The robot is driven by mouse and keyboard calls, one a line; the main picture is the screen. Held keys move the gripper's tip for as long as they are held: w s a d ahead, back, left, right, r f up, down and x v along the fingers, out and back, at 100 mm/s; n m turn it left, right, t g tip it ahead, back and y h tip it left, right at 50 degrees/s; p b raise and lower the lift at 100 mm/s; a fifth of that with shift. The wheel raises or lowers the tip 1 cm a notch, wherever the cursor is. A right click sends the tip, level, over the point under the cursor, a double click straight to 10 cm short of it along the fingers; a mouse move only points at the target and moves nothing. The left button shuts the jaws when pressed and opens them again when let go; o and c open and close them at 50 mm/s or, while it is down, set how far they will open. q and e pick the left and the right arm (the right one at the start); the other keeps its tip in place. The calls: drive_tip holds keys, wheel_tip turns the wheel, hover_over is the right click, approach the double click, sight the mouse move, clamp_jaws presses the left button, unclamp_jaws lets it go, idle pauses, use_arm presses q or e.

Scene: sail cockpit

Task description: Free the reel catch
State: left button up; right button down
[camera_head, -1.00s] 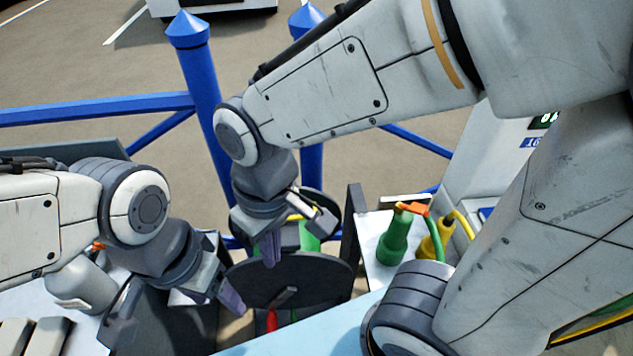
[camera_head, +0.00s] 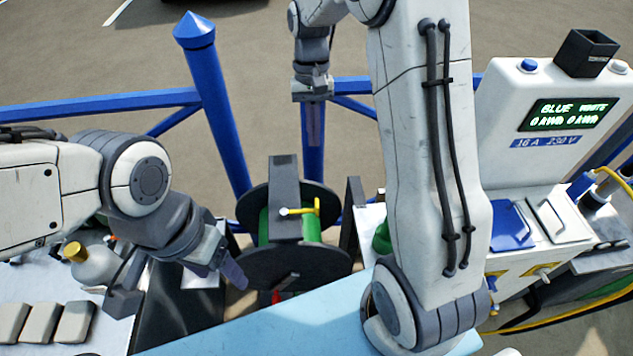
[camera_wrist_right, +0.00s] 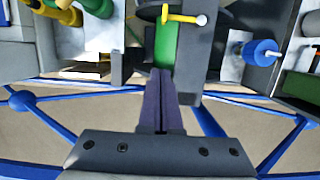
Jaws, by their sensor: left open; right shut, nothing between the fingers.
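The reel (camera_head: 290,268) has dark round flanges and a green drum, and stands at the middle of the head view. A grey upright bar (camera_head: 285,185) crosses over it. A yellow lever with a pale knob (camera_head: 301,210), perhaps the catch, lies across this bar; it also shows at the top of the right wrist view (camera_wrist_right: 182,18). My right gripper (camera_head: 314,138) is shut and empty, beyond the reel near the blue railing, apart from the lever. Its closed fingers show in the right wrist view (camera_wrist_right: 162,95). My left gripper (camera_head: 180,288) is open and empty, left of the reel.
Blue posts and rails (camera_head: 215,110) stand behind the reel. A white cabinet with a green display (camera_head: 563,112) is at the right. A light blue surface (camera_head: 290,325) lies in front. A bottle with a yellow cap (camera_head: 92,262) stands at the left.

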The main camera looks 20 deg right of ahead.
use_arm(q)
wheel_tip(320, 180, up, 3)
drive_tip(key=p, duration=0.2)
drive_tip(key=shift+p, duration=0.4)
use_arm(e)
drive_tip(key=s+a+f, duration=0.1)
drive_tip(key=s+f, duration=0.5)
drive_tip(key=f, duration=0.3)
drive_tip(key=shift+a+f, duration=0.2)
drive_tip(key=shift+a, duration=0.2)
use_arm(q)
drive_tip(key=shift+d, duration=0.1)
use_arm(e)
drive_tip(key=shift+s, duration=0.15)
use_arm(q)
drive_tip(key=shift+d, duration=0.35)
use_arm(e)
drive_tip(key=shift+s+m, duration=0.25)
drive_tip(key=shift+m, duration=0.15)
